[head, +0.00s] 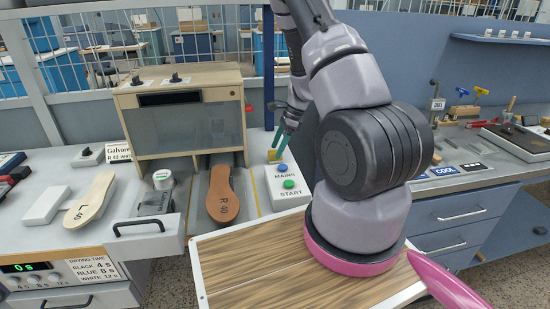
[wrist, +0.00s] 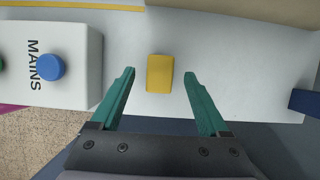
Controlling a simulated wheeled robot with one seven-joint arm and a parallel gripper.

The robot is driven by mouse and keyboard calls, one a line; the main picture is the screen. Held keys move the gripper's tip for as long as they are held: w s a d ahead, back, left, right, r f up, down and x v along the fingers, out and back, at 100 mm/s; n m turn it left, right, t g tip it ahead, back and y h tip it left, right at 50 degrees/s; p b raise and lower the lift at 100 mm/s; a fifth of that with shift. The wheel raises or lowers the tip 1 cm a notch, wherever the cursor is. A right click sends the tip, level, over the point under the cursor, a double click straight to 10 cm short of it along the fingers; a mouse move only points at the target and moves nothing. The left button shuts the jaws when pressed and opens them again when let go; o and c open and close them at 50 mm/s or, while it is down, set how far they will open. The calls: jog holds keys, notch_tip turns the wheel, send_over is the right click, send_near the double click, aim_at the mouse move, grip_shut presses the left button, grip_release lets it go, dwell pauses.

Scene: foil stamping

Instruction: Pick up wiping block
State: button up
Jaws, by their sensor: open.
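The wiping block appears to be the small yellow block (wrist: 159,73) lying on the pale bench top in the wrist view. In the head view a bit of yellow block (head: 272,156) shows beside the MAINS/START box, partly hidden by my gripper's fingers. My gripper (wrist: 159,75) is open, with one teal finger on each side of the block and a gap to both. In the head view my gripper (head: 278,140) points down at the block. The height of the fingertips above the bench cannot be told.
The control box (wrist: 50,62) with a blue MAINS button stands left of my gripper in the wrist view. A dark blue piece (wrist: 305,102) is at the right. In the head view the wooden press (head: 190,108) and a brown insole (head: 222,192) stand left.

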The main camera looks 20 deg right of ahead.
aim_at(275, 152)
jog(key=shift+x, duration=1.4)
grip_shut()
notch_tip(275, 152, up, 10)
jog(key=shift+r, duration=0.1)
jog(key=c, duration=0.8)
grip_release()
grip_shut()
jog(key=shift+s, duration=0.1)
